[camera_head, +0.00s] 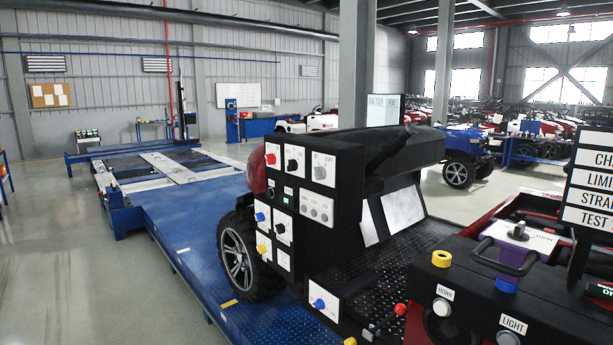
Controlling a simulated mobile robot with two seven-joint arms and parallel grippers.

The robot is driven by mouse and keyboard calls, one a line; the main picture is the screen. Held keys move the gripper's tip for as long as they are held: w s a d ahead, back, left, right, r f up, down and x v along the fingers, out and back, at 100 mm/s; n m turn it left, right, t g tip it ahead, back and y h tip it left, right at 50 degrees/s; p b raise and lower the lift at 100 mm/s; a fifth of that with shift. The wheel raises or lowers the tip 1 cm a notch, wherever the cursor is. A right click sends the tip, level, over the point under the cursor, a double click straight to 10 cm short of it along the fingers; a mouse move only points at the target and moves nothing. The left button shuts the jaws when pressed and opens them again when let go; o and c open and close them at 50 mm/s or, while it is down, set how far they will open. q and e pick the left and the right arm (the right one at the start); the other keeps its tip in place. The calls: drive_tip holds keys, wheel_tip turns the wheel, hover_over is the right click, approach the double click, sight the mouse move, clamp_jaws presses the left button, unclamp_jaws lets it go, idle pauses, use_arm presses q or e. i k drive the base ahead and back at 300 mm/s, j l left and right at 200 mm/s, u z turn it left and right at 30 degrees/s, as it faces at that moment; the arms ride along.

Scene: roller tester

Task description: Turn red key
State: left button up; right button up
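A small red knob (270,158), which looks like the red key, sits on a white plate at the upper left of a black control panel (313,250). It is too small to tell how it is turned. Blue and yellow knobs (261,248) sit lower on the panel. Lower right is a lever with a red ball end (400,309). Neither of my grippers is in view.
The panel belongs to a vehicle with a black wheel (242,258) on a blue platform (185,240). At the right is a black console with a yellow knob (441,258) and labelled white buttons (442,306). The grey floor (70,270) at the left is clear.

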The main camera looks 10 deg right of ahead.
sight(271, 158)
drive_tip(key=i+j+z, duration=0.25)
drive_tip(key=i, duration=0.25)
drive_tip(key=i+j+z, duration=0.1)
drive_tip(key=i+z, duration=0.15)
drive_tip(key=i, duration=0.25)
drive_tip(key=i+j+z, duration=0.3)
drive_tip(key=i, duration=0.15)
